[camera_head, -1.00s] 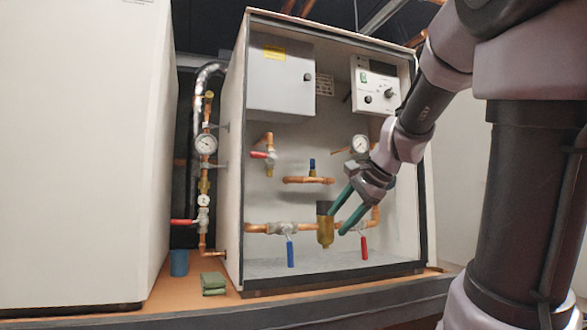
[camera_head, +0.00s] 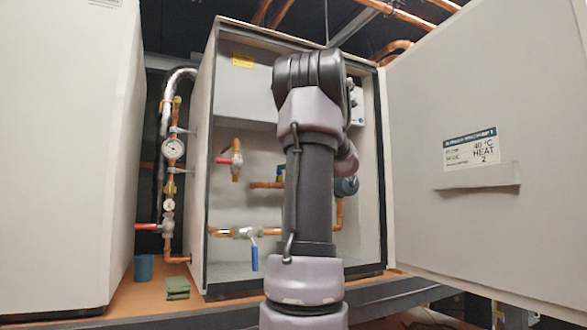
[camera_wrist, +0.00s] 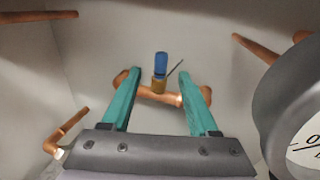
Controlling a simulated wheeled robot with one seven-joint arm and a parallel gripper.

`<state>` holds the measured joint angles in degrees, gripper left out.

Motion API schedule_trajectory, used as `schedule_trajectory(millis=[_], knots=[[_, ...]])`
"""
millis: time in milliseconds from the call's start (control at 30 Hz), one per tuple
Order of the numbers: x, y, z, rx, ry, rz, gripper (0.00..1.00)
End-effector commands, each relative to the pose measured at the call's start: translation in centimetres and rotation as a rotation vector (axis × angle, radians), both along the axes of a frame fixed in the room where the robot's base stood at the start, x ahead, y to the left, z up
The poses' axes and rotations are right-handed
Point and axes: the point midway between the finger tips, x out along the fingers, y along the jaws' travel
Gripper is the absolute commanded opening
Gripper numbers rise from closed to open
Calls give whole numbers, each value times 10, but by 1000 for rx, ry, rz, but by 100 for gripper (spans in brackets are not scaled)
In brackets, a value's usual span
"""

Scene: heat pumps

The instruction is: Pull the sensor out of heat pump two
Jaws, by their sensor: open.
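The sensor looks to be the small part with a blue cap (camera_wrist: 161,64) and brass base, upright on a copper pipe inside. A thin wire or rod slants up beside it. A bit of blue, likely the same part (camera_head: 280,170), shows beside my arm in the head view. My gripper (camera_wrist: 160,73) is open, its green fingers pointing towards the sensor, one on each side in the wrist view. Nothing is between them but the sensor beyond; contact cannot be told. The arm hides the gripper in the head view.
A large gauge (camera_wrist: 298,130) is close on the right in the wrist view. Copper pipe ends (camera_wrist: 255,47) jut out nearby. A blue-handled valve (camera_head: 254,254) and a red-handled valve (camera_head: 228,160) are inside the cabinet. The open door stands at right.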

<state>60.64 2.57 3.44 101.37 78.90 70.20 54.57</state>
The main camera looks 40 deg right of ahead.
Motion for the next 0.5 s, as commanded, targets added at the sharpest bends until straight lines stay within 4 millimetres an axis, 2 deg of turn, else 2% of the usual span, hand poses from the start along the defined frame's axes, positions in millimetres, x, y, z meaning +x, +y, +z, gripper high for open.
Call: schedule_trajectory(millis=[200, 333, 500], knots=[[40, 1, -1, -1, 1, 2, 60], [56, 2, 0, -2, 1, 1, 60], [66, 2, 0, -3, 1, 0, 60]])
